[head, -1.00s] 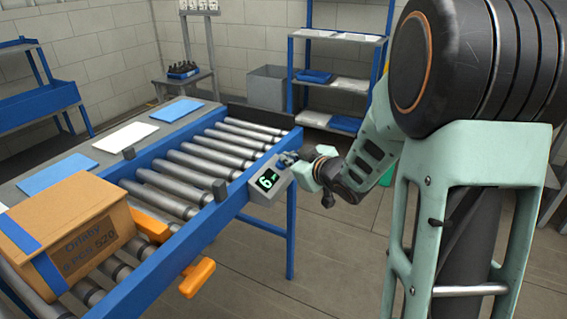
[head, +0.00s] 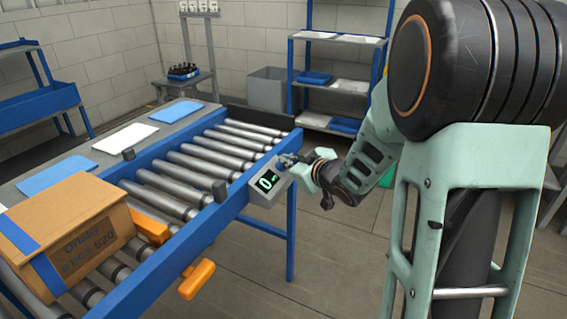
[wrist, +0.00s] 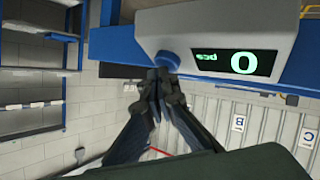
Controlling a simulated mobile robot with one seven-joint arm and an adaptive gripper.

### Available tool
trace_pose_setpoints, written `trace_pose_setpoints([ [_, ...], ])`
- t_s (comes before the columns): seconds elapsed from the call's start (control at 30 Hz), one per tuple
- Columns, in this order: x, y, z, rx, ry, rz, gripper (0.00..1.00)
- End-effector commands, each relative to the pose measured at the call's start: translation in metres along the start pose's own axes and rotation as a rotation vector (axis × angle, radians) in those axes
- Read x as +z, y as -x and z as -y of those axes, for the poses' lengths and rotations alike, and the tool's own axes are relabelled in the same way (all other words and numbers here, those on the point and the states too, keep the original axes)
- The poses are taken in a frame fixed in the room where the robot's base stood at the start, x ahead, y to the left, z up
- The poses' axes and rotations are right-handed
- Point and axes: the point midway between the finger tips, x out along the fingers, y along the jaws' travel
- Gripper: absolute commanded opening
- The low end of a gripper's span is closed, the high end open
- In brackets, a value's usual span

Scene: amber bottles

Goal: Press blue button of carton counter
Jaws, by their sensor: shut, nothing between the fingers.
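The carton counter (head: 264,186) is a grey box on the near side rail of the roller conveyor, and its display reads 0. In the wrist view the counter (wrist: 150,30) shows "0 pcs" in green beside a round blue button (wrist: 168,62). My gripper (wrist: 163,76) is shut and empty, with its fingertips at the blue button, touching it or very close. In the head view my gripper (head: 287,160) is at the counter's upper right edge, and the button is hard to make out there.
A cardboard carton (head: 70,230) marked "Orlsby" sits on the conveyor rollers (head: 190,165) at the lower left. An orange handle (head: 197,279) sticks out from the near rail. A blue shelf unit (head: 340,60) and a grey bin (head: 266,88) stand behind.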

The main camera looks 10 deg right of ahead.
Motion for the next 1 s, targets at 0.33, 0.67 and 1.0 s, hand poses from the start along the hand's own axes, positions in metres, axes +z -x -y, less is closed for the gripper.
trace_pose_setpoints([
  [0.33, -0.002, 0.003, -0.002, 0.000, 0.000, 0.001, 0.00],
  [0.67, -0.019, 0.022, -0.017, 0.002, -0.001, 0.000, 0.00],
  [1.0, -0.033, 0.044, -0.033, 0.002, 0.000, 0.000, 0.00],
])
